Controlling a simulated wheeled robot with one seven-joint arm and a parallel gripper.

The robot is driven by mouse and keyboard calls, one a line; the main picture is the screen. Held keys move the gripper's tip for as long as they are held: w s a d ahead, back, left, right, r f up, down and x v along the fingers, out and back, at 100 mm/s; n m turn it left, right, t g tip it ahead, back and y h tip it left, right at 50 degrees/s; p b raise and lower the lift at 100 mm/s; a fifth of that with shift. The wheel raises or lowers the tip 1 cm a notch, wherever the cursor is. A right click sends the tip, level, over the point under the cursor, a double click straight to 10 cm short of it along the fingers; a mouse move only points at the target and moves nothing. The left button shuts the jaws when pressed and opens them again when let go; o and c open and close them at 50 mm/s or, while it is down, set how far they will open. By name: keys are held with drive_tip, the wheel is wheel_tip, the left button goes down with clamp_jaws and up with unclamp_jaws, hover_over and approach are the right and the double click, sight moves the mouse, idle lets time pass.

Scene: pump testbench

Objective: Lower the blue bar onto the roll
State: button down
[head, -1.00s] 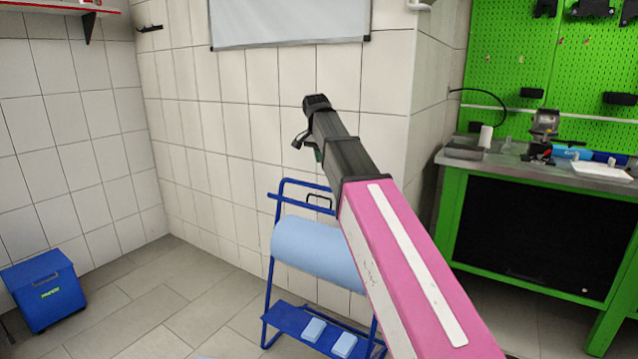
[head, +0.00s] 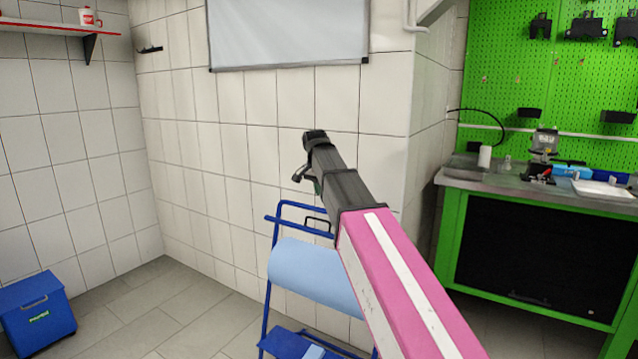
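The blue bar (head: 296,205) is the raised top rail of a blue metal stand, seen above the roll with a gap between them. A small dark handle (head: 318,222) shows just below it. The light blue roll (head: 312,275) lies across the stand, its right end hidden behind my pink arm. My gripper (head: 300,172) is at the end of the black wrist, above the bar and apart from it in the picture. Its fingers are small and partly hidden by the wrist, so I cannot tell whether they are open.
A blue lidded box (head: 38,318) stands on the floor at the left. A green workbench (head: 450,235) with tools on top stands at the right. The tiled wall is behind the stand. The floor (head: 165,315) between box and stand is clear.

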sight(318, 219)
drive_tip(key=shift+s+a+f, duration=0.15)
drive_tip(key=shift+s+f, duration=0.05)
drive_tip(key=shift+f, duration=1.1)
drive_tip(key=shift+s+a+f, duration=0.1)
drive_tip(key=shift+s+f, duration=0.05)
drive_tip(key=shift+f, duration=1.15)
drive_tip(key=shift+s+a+f, duration=0.15)
drive_tip(key=shift+s+f, duration=0.05)
drive_tip(key=shift+f, duration=1.1)
drive_tip(key=shift+s, duration=0.1)
